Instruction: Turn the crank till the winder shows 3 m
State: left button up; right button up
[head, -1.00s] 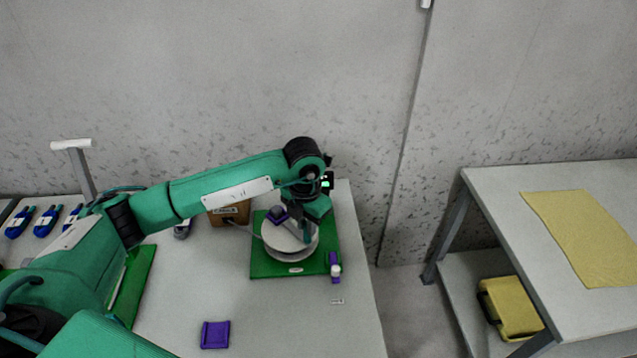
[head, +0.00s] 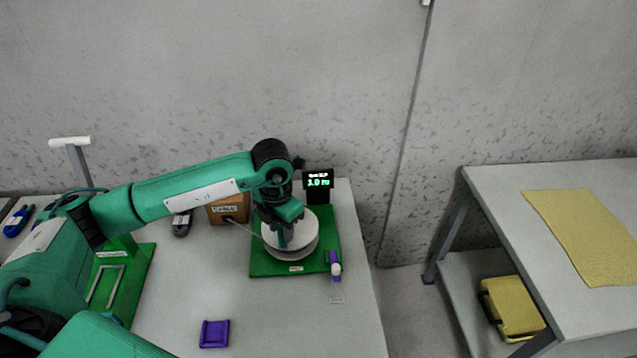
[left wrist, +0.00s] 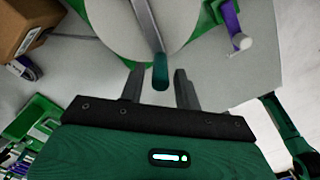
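The winder stands on a green base (head: 325,250) with a round white drum (head: 311,240). Its black display (head: 318,181) behind the drum shows lit digits that seem to read 1.0 m. My left gripper (head: 286,243) points down over the left part of the drum. In the left wrist view, the crank's grey bar (left wrist: 147,25) ends in a dark green handle (left wrist: 160,72). The handle stands between my left fingertips, with a gap visible on both sides; the fingers are open around it. My right gripper is out of view.
A brown box (head: 229,211) stands left of the winder, with a cable running from it to the drum. A purple clamp-like part (head: 334,264) is at the base's right edge. A purple holder (head: 214,334) lies in front. The table front is mostly clear.

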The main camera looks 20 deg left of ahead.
pick_arm(q)
jog(key=shift+o, duration=0.7)
jog(key=shift+r+p, duration=0.6)
jog(key=shift+r, duration=0.5)
jog(key=shift+r+p, duration=0.85)
jog(key=shift+r, duration=0.85)
jog(key=shift+r+p, duration=0.55)
jog(key=shift+r, duration=0.65)
